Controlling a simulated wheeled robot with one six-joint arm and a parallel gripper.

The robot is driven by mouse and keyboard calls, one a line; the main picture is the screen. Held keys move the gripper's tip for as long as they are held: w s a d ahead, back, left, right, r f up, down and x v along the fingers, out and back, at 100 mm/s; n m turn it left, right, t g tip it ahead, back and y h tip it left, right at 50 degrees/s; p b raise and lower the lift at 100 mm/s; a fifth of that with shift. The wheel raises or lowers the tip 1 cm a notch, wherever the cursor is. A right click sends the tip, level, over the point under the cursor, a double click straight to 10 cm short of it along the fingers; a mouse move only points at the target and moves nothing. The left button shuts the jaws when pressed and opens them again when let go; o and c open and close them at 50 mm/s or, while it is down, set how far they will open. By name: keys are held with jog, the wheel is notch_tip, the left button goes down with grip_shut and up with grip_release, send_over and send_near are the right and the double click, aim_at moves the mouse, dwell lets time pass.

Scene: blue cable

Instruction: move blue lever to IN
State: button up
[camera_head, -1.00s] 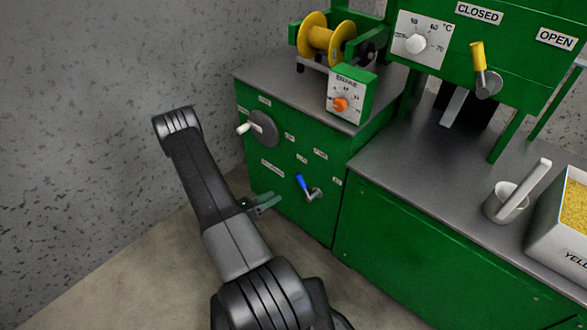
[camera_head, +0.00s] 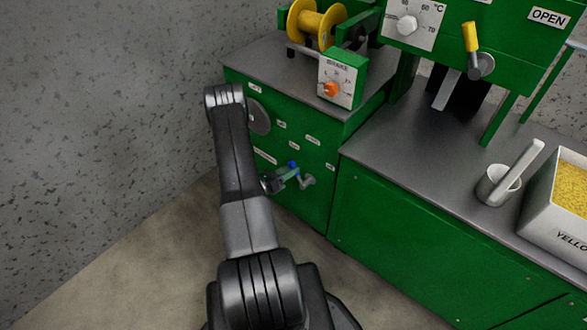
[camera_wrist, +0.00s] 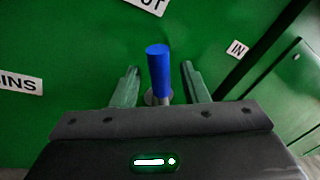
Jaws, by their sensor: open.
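The blue lever (camera_wrist: 159,72) stands on the green cabinet front in the wrist view, between the two fingers of my gripper (camera_wrist: 160,82). The fingers are open, with a gap on each side of the lever. In the head view only the blue tip of the lever (camera_head: 292,164) and its grey pivot (camera_head: 307,181) show; my gripper (camera_head: 287,174) covers the rest. The IN label (camera_wrist: 237,49) is to the right of the lever in the wrist view. Another label, partly cut off, is at the top.
A grey disc (camera_head: 259,117) is on the cabinet front, partly behind my arm. The brake box (camera_head: 342,80) with an orange knob and a yellow spool (camera_head: 316,24) stand on top. A green cabinet (camera_head: 420,240) with a white cup (camera_head: 497,186) and a yellow-filled bin is at the right.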

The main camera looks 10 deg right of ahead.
jog(key=shift+x, duration=1.15)
jog(key=shift+c, duration=0.4)
grip_shut()
